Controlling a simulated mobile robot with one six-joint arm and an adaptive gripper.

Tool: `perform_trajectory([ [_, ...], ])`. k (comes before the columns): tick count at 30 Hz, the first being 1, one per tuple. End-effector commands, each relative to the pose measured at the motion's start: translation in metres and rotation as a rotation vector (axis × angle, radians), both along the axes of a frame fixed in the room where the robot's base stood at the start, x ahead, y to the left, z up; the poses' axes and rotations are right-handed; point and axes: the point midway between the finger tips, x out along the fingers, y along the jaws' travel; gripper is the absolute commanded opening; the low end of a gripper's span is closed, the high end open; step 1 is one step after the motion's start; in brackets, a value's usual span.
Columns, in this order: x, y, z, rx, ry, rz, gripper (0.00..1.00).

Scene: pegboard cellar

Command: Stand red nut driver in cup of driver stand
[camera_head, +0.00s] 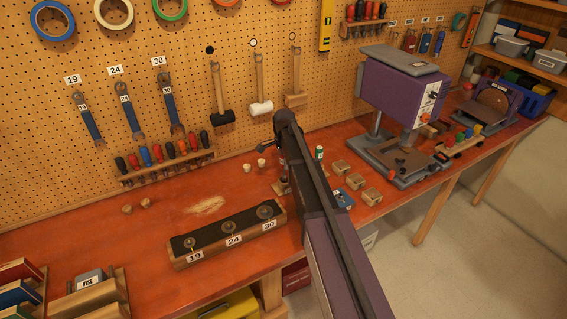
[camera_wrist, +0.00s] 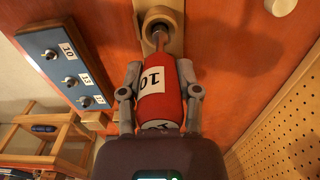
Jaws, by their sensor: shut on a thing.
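The red nut driver, with a white label reading 10, is held between the two fingers of my gripper (camera_wrist: 160,92) in the wrist view. The fingers press on both sides of its red handle (camera_wrist: 172,100). Its metal shaft points away from my gripper toward a round pale wooden cup (camera_wrist: 172,14) at the top of the view. The shaft's end overlaps the cup's mouth; I cannot tell how deep it sits. In the head view my arm hides most of the gripper, driver and cup.
A blue board with studs labelled 10, 13 and 17 (camera_wrist: 50,50) lies beside the cup. A wooden frame (camera_wrist: 45,135) stands at the lower left. In the head view a 19-24-30 block (camera_head: 215,247) lies in front, wooden knobs (camera_head: 247,168) behind, and a purple drill press (camera_head: 385,95) right.

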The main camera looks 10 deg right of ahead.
Motion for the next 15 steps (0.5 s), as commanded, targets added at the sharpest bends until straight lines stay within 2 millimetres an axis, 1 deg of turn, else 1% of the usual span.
perform_trajectory([
  [6, 0.0, -0.0004, -0.0068, 0.0, 0.0, -0.001, 0.0],
  [15, 0.0, -0.0007, -0.0072, 0.0, 0.0, -0.001, 0.0],
])
